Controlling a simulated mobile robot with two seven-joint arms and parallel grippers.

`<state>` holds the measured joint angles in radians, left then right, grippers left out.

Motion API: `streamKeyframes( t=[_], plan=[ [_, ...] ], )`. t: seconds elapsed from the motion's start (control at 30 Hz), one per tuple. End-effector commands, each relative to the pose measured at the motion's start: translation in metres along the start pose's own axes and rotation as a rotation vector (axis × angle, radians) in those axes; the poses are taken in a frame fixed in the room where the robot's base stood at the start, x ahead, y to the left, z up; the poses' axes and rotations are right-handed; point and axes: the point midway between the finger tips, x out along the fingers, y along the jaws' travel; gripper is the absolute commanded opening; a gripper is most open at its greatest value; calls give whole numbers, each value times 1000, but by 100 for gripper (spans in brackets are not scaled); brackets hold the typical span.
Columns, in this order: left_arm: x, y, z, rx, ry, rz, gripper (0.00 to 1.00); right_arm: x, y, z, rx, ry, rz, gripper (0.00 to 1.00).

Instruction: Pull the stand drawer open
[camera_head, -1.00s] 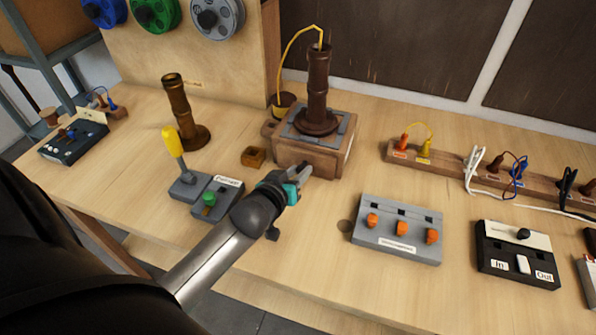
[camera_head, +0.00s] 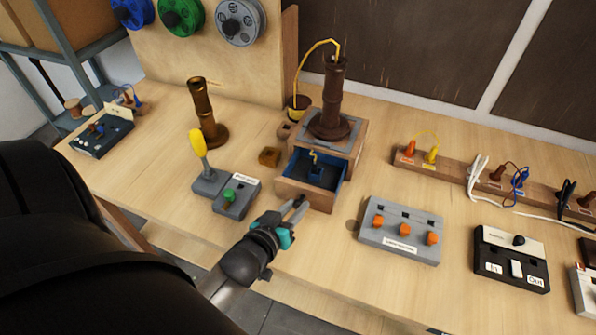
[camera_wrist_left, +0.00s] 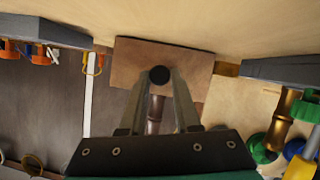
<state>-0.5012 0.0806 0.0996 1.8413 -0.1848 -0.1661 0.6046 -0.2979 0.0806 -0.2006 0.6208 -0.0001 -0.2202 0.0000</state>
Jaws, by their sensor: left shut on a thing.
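The wooden stand (camera_head: 354,146) sits at the back middle of the table and carries a dark brown lamp column (camera_head: 332,95) with a yellow wire rising from its top. Its drawer (camera_head: 318,201) is pulled out toward me, showing a blue-lined inside with a dark item and a bit of yellow in it. My left gripper (camera_head: 298,203) is at the drawer front. In the left wrist view, the fingers (camera_wrist_left: 160,78) close around the dark round knob (camera_wrist_left: 160,75) on the drawer front (camera_wrist_left: 190,62). My right gripper is not in view.
To the right is a grey box with orange switches (camera_head: 401,231).

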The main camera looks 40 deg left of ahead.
Motion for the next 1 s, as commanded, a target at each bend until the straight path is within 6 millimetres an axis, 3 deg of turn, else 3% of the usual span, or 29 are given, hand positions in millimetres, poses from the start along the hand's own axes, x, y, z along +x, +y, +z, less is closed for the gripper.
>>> streamKeyframes(
  t=[0.17,0.2,0.47,0.77,1.0],
  plan=[
    [1,0,0,0,3,2,0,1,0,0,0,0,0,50],
    [1,0,0,0,3,2,32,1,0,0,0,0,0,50],
    [1,0,-1,0,2,1,61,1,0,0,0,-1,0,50],
    [-1,0,0,0,2,1,61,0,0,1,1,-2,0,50],
    [-26,0,0,0,-1,0,61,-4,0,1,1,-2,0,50]
  ],
)
